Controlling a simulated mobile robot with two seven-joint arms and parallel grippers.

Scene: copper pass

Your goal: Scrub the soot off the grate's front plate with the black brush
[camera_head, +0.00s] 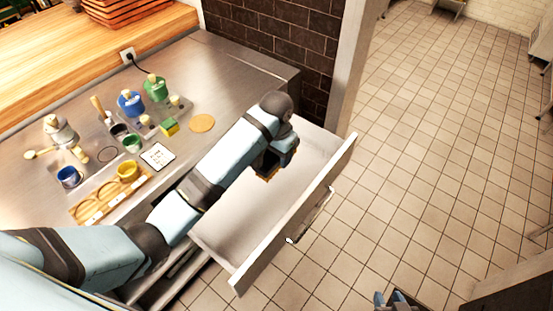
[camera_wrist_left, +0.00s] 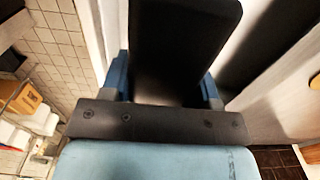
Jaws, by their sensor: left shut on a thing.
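My left gripper (camera_head: 272,165) is over the open drawer, partly hidden by its own wrist. In the left wrist view its blue fingers (camera_wrist_left: 165,85) are shut on a broad black block (camera_wrist_left: 185,45), which fits the black brush; its bristles are not clear. A small yellow-brown edge shows below the gripper in the head view. My right gripper (camera_head: 395,300) shows only at the bottom edge, low over the floor, its blue fingertips apart with nothing visible between them. I cannot make out the grate, its front plate or any soot.
The pale drawer (camera_head: 235,235) stands pulled out from the steel counter (camera_head: 225,80). On the counter are a blue jar (camera_head: 130,103), a green jar (camera_head: 155,88), a yellow-green sponge (camera_head: 169,126), a round tan disc (camera_head: 201,123) and several small pots. The tiled floor at right is open.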

